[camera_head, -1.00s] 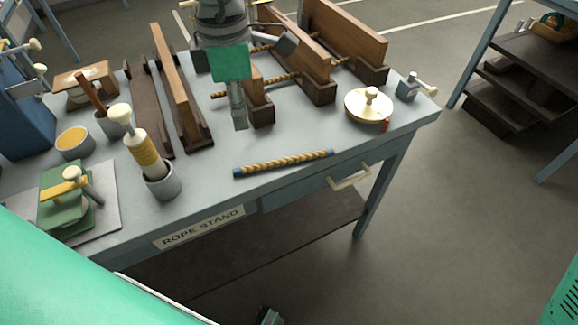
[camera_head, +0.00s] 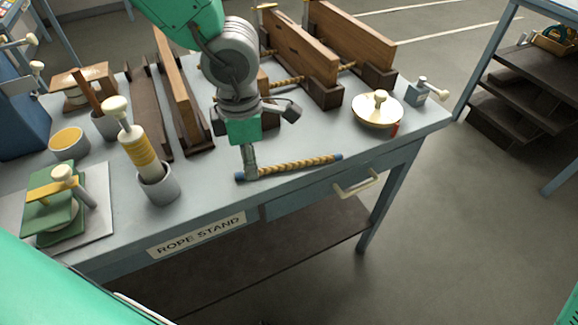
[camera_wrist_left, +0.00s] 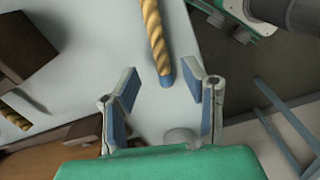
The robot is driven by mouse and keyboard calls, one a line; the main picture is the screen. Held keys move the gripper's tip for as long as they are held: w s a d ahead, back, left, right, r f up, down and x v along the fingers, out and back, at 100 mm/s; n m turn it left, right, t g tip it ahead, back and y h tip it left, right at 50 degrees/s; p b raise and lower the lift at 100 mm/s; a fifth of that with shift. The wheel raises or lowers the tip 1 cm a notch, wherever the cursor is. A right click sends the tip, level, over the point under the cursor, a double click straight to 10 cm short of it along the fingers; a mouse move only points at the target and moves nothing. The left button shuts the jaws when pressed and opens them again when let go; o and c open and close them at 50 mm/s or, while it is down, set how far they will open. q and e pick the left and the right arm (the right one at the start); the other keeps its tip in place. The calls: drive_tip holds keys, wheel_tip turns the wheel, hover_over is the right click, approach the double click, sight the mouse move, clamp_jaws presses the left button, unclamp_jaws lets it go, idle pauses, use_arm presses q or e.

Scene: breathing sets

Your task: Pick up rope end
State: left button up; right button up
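A short length of yellow twisted rope (camera_head: 298,166) with blue ends lies on the grey-blue bench near its front edge. In the left wrist view the rope (camera_wrist_left: 155,35) points down toward my left gripper (camera_wrist_left: 168,95). That gripper is open, and the blue rope end (camera_wrist_left: 166,80) lies between its spread fingers without visible contact. In the head view my left gripper (camera_head: 250,173) points down at the left end of the rope, its fingers overlapping in sight. Part of my right gripper (camera_wrist_left: 228,26) shows at the top right of the left wrist view, its finger gap unclear.
Wooden rope stands (camera_head: 300,45) fill the back of the bench. A cup with a yellow-banded handled tool (camera_head: 140,150) stands left of the rope. A round cream lid with a knob (camera_head: 377,110) sits to the right. The bench front around the rope is clear.

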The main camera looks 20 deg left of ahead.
use_arm(q)
drive_tip(key=shift+a+f, duration=0.1)
drive_tip(key=shift+f, duration=0.85)
drive_tip(key=shift+w+d+f, duration=0.1)
drive_tip(key=shift+d+f, duration=0.1)
drive_tip(key=shift+f, duration=0.3)
drive_tip(key=shift+d+r, duration=0.1)
drive_tip(key=shift+d, duration=0.2)
clamp_jaws()
drive_tip(key=shift+a, duration=0.1)
drive_tip(key=shift+a+r, duration=0.1)
drive_tip(key=shift+a, duration=0.05)
